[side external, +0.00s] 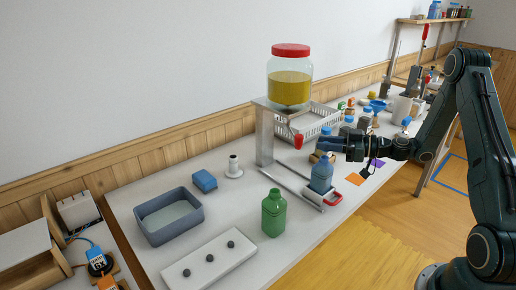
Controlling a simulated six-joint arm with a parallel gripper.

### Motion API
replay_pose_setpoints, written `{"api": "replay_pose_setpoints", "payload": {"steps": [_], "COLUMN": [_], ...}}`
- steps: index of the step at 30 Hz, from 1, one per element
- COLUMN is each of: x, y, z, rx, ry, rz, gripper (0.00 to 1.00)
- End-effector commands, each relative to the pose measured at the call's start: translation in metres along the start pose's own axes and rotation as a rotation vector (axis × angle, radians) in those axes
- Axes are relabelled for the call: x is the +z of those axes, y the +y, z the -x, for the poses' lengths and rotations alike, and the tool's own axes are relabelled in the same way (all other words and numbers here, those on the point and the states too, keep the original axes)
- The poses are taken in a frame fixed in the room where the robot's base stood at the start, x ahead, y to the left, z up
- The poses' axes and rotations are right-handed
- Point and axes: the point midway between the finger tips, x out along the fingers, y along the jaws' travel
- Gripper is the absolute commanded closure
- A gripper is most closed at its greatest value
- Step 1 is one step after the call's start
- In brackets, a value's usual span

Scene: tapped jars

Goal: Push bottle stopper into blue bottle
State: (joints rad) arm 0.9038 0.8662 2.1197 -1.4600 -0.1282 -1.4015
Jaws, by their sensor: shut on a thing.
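My gripper (322,145) is just above the bottle's top, reaching in from the right. I cannot tell whether that thing touches the bottle's mouth.
A tapped jar (290,88) with yellow liquid stands on the metal stand (264,137). A green bottle (274,216), white board (208,264) with dark round spots, grey tub (168,216) and blue block (204,181) are leftward. Clutter crowds the table behind my gripper.

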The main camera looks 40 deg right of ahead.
Motion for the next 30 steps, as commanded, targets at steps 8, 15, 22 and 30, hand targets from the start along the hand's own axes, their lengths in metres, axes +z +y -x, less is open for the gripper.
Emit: {"api": "replay_pose_setpoints", "payload": {"steps": [8,15,22,30], "x": [0.001,0.005,0.008,0.013], "y": [0.000,0.000,0.000,0.000], "z": [0.000,-0.001,-0.001,-0.001], "rx": [0.000,0.000,0.000,0.000], "ry": [0.000,-0.001,-0.002,-0.003], "rz": [0.000,-0.001,0.000,0.000], "gripper": [1.00,1.00,1.00,1.00]}}
